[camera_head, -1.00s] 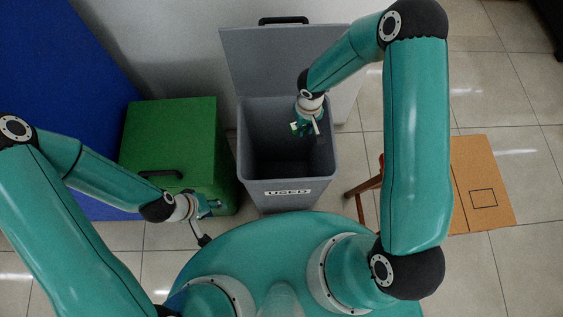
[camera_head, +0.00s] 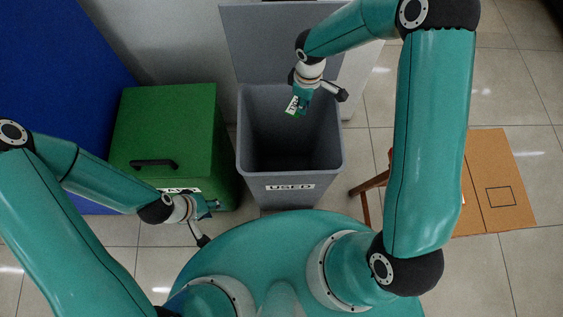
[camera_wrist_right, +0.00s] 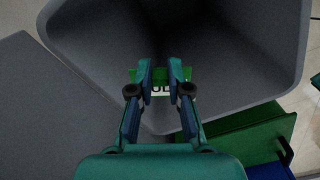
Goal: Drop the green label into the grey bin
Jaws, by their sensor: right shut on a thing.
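The green label (camera_head: 292,105), with a white printed face, is held in my right gripper (camera_head: 296,102). In the right wrist view the label (camera_wrist_right: 160,92) shows between the two fingers of the right gripper (camera_wrist_right: 160,76), which is shut on it. The grey bin (camera_head: 287,180) stands open in the middle of the head view, with "USED" on its front. The label is over the bin's opening towards the back. In the right wrist view the bin's wall (camera_wrist_right: 85,50) surrounds the fingers. My left gripper (camera_head: 212,206) is at the lower left; its fingers are too small to judge.
A closed green box (camera_head: 165,115) with a black handle stands left of the bin. The bin's raised lid (camera_head: 270,45) is behind the opening. A cardboard box (camera_head: 500,185) lies at the right, by a brown wooden leg (camera_head: 368,185).

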